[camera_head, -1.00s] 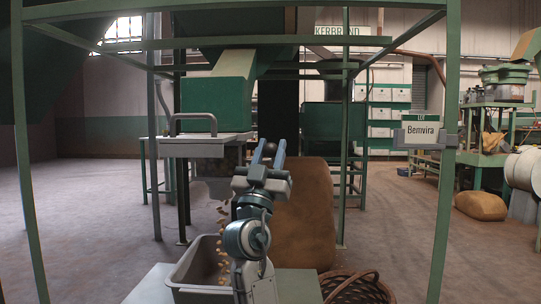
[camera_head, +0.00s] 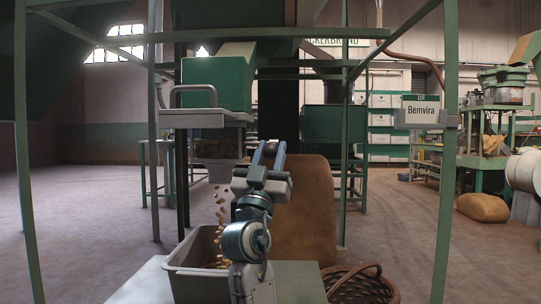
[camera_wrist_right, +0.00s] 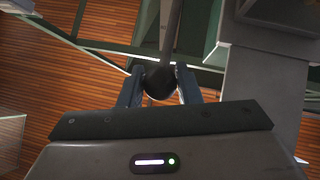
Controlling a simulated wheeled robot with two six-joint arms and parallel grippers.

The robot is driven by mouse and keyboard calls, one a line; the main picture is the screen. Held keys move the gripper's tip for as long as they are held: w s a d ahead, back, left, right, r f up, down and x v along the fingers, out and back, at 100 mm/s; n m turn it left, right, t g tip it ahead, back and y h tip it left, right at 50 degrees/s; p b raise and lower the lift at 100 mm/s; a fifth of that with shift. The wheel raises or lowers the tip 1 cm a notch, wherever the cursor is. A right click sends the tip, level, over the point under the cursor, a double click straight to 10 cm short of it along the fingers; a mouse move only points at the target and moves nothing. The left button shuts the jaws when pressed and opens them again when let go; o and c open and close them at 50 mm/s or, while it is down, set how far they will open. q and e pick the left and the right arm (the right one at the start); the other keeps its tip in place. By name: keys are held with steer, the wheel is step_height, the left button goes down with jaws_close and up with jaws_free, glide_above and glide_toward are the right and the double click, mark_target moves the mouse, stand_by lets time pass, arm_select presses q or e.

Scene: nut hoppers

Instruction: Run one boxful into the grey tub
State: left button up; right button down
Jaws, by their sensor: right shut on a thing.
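The grey tub (camera_head: 190,284) stands open on a pale table at the lower middle of the head view. Loose nuts (camera_head: 221,214) fall into it in a thin stream, and some lie inside. A box with a see-through front (camera_head: 218,148) hangs above the tub under the green hopper (camera_head: 216,84); brownish contents show in it. My right gripper (camera_head: 268,150) is right of the box. In the wrist view it (camera_wrist_right: 160,90) is shut on a round black knob (camera_wrist_right: 159,80) at the end of a grey rod (camera_wrist_right: 170,35). My left gripper is out of view.
A grey plate with a loop handle (camera_head: 193,117) juts out above the box. Green frame posts (camera_head: 445,200) stand around. A big brown sack (camera_head: 305,210) is behind my right arm. A wicker basket (camera_head: 360,284) is right of the table (camera_head: 298,278). A sign reads "Bemvira" (camera_head: 422,116).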

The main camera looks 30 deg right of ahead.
steer(key=shift+w+f, duration=0.1)
steer(key=c, duration=1.1)
jaws_free()
steer(key=shift+d, duration=0.1)
steer(key=v, duration=1.1)
